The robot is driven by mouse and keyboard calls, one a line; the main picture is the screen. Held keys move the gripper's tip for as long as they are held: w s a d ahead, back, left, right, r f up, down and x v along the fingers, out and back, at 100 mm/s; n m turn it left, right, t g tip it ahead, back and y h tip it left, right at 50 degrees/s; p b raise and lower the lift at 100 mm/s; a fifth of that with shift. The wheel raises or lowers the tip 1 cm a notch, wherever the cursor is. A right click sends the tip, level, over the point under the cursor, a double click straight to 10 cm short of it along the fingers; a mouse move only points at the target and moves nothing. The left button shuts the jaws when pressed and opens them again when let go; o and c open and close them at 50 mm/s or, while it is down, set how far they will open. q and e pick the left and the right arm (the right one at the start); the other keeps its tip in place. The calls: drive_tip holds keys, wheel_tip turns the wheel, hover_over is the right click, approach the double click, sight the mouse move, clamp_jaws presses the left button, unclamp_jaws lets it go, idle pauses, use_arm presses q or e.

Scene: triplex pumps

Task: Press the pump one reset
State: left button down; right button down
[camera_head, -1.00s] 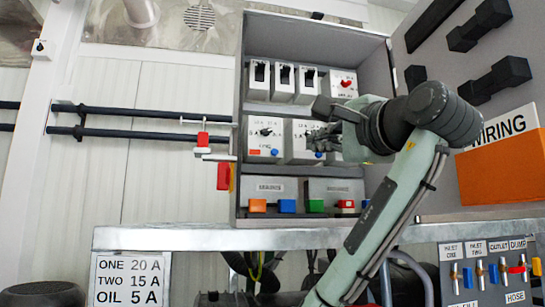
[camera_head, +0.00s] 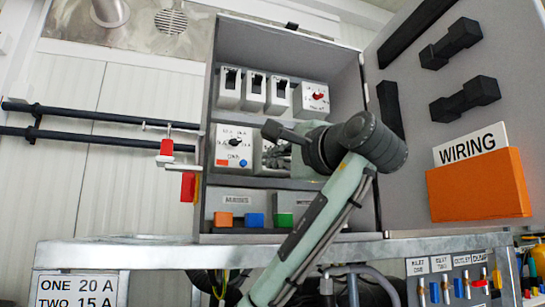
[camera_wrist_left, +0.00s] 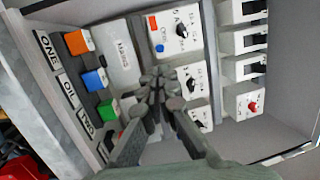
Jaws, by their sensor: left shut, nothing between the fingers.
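A row of white relay units sits on the middle shelf of the open grey cabinet (camera_head: 211,130). The leftmost unit (camera_head: 235,140) has a black dial, an orange patch at lower left and a blue button (camera_head: 243,163) at lower right. It also shows in the wrist view (camera_wrist_left: 178,28), with its blue button (camera_wrist_left: 160,48); its small label is hard to read. My left gripper (camera_head: 276,156) is shut and empty, in front of the second unit, right of the leftmost one, and hides much of it. Its closed fingertips show in the wrist view (camera_wrist_left: 160,82); contact cannot be told.
Switches and a red-knobbed unit (camera_head: 315,97) fill the upper shelf. Orange, blue and green blocks (camera_head: 254,220) line the bottom. The cabinet door (camera_head: 450,130), with an orange WIRING holder (camera_head: 480,187), stands open at right. A red lockout-like piece (camera_head: 167,147) hangs at left.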

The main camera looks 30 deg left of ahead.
sight(244, 162)
use_arm(q)
drive_tip(key=x, duration=1)
drive_tip(key=shift+w+a, duration=0.25)
drive_tip(key=shift+a, duration=0.15)
use_arm(e)
drive_tip(key=shift+w+a+f+g, duration=0.15)
drive_tip(key=shift+w+f+g, duration=0.05)
drive_tip(key=shift+f+g, duration=0.1)
drive_tip(key=shift+r, duration=0.1)
use_arm(q)
drive_tip(key=shift+w+a+r, duration=0.1)
drive_tip(key=shift+r, duration=0.05)
drive_tip(key=shift+w+a+p, duration=0.25)
drive_tip(key=shift+a+p, duration=0.1)
drive_tip(key=shift+p, duration=0.05)
drive_tip(key=shift+w+a+r, duration=0.1)
drive_tip(key=shift+a+r, duration=0.05)
use_arm(e)
drive_tip(key=shift+w+a+f+g, duration=0.15)
drive_tip(key=shift+w+f+g, duration=0.2)
drive_tip(key=shift+f+g, duration=0.3)
